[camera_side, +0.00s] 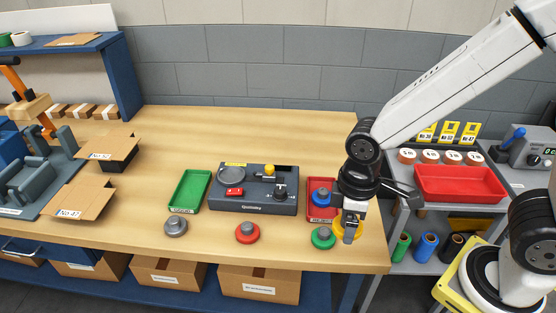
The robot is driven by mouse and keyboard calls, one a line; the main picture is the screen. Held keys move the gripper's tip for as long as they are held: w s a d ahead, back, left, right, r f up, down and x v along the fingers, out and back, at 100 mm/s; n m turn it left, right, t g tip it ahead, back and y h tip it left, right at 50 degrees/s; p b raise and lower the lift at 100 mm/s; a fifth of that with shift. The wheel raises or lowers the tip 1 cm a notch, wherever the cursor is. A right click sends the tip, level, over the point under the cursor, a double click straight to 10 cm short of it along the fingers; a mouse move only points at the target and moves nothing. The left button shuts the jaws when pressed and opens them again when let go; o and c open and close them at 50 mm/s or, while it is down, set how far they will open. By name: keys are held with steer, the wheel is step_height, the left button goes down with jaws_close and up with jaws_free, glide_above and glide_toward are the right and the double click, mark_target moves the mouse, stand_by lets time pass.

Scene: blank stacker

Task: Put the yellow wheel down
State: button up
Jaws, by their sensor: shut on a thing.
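The yellow wheel (337,230) is at the right front of the wooden table, mostly hidden behind my gripper (348,240). My gripper points down and is shut on the yellow wheel. I cannot tell whether the wheel touches the table top. A green wheel (323,239) is close to its left, and a blue wheel (321,197) is just behind, in or over a small red tray (315,214). A red wheel (247,234) and a grey wheel (175,228) stand farther left along the front.
A dark grey device (230,203) with knobs stands behind the red wheel, with a green tray (188,190) at its left. The table's front edge (280,266) is near. A shelf with a larger red tray (460,185) is at the right. Bare table lies behind the device.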

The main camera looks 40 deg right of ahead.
stand_by(0.4)
steer(key=w+r+m, duration=0.3)
steer(key=w, duration=0.8)
steer(key=w+a+r+m, duration=0.1)
steer(key=w+r+m, duration=0.1)
steer(key=w, duration=0.8)
steer(key=shift+w+r+m, duration=0.35)
steer(key=shift+r+m, duration=0.05)
steer(key=shift+a, duration=0.15)
glide_above(232, 176)
steer(key=s, duration=0.1)
step_height(232, 176, down, 9)
steer(key=shift+r, duration=0.2)
steer(key=shift+w+f, duration=0.4)
steer(key=shift+f, duration=0.05)
steer(key=shift+w+f, duration=0.15)
steer(key=shift+f, duration=1.6)
